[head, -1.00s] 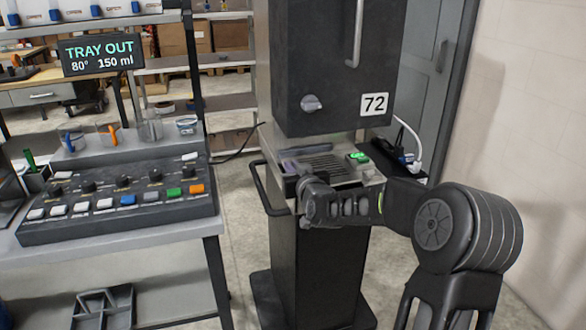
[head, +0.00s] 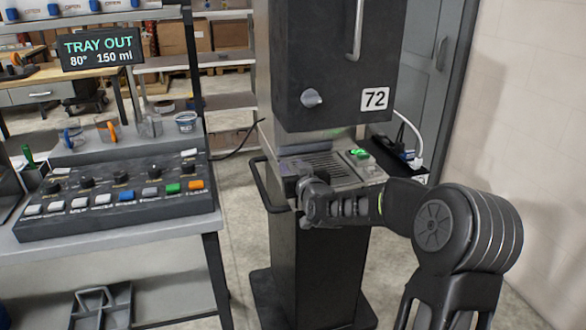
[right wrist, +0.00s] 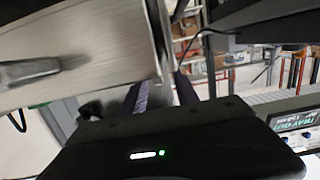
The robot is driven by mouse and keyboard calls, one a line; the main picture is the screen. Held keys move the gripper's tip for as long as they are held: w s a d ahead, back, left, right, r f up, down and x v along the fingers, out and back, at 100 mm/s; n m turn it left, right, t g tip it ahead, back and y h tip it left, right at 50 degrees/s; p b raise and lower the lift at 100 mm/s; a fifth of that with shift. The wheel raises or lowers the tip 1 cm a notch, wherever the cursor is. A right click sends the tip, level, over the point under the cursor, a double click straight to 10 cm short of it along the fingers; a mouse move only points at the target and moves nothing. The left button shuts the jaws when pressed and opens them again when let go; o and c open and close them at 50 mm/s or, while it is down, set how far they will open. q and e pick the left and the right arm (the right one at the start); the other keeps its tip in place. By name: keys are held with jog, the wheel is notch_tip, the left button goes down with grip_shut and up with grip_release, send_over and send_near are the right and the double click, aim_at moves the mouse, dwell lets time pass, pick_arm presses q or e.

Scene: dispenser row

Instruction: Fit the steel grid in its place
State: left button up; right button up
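The steel grid (head: 318,166), a slotted metal plate, lies on the steel deck of the dark dispenser marked 72. It looks about flat; whether it is fully seated I cannot tell. My right gripper (head: 304,196) is at the deck's front left edge, close to the grid, and its wrist hides the near side. In the right wrist view its two dark fingers (right wrist: 164,96) stand apart with a gap between them and nothing visibly gripped. A brushed steel face (right wrist: 85,45) is close beside them. My left gripper is out of view.
A green-lit switch (head: 358,153) is right of the grid. The dispenser's dark upper body (head: 335,60) overhangs the deck. A side handle (head: 263,188) sticks out left.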

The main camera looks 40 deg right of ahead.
jog(key=shift+b+v, duration=0.5)
jog(key=shift+v, duration=3.4)
